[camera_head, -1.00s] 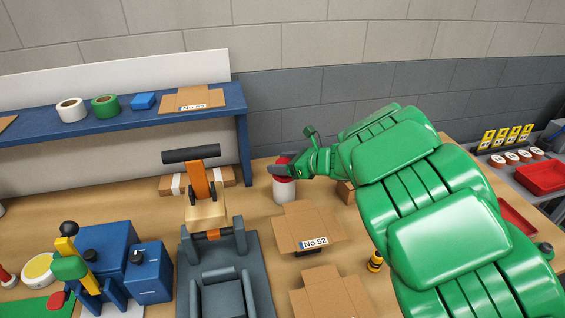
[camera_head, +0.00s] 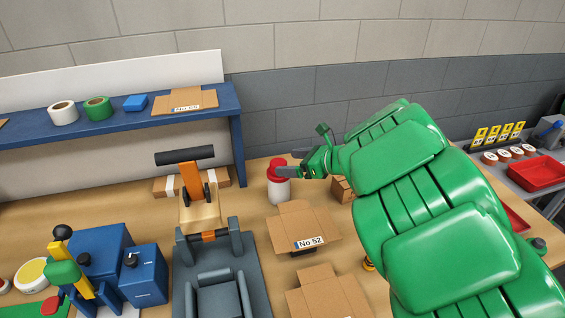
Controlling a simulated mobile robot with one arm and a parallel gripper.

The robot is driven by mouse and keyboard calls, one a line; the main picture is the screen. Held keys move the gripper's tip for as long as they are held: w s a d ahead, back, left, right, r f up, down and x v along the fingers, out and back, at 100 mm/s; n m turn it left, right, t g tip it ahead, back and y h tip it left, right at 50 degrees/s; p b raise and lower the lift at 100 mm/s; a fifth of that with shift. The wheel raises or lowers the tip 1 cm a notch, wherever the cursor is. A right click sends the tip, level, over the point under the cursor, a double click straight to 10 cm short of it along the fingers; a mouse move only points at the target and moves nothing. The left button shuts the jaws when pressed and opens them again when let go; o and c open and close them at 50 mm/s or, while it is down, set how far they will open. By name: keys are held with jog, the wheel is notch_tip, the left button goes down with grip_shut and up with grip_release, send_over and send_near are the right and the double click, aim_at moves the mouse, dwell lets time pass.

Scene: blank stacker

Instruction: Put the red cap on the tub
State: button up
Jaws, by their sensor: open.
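The white tub (camera_head: 278,192) stands upright on the wooden bench near the back wall. The red cap (camera_head: 276,173) sits on top of the tub and looks about level. The rim where they meet is small, so I cannot tell how closely it is seated. My gripper (camera_head: 289,162) is open and empty, with its dark fingers just to the right of the cap. One finger overlaps the cap's right side in this view, and I cannot tell whether it touches.
A cardboard piece labelled No 52 (camera_head: 304,226) lies in front of the tub. A grey and orange press (camera_head: 212,262) stands to the left. A blue shelf (camera_head: 190,113) holds tape rolls. A small carton (camera_head: 342,189) is right of the tub.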

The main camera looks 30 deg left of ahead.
jog(key=v, duration=0.6)
jog(key=shift+d+r, duration=0.1)
jog(key=shift+d, duration=0.05)
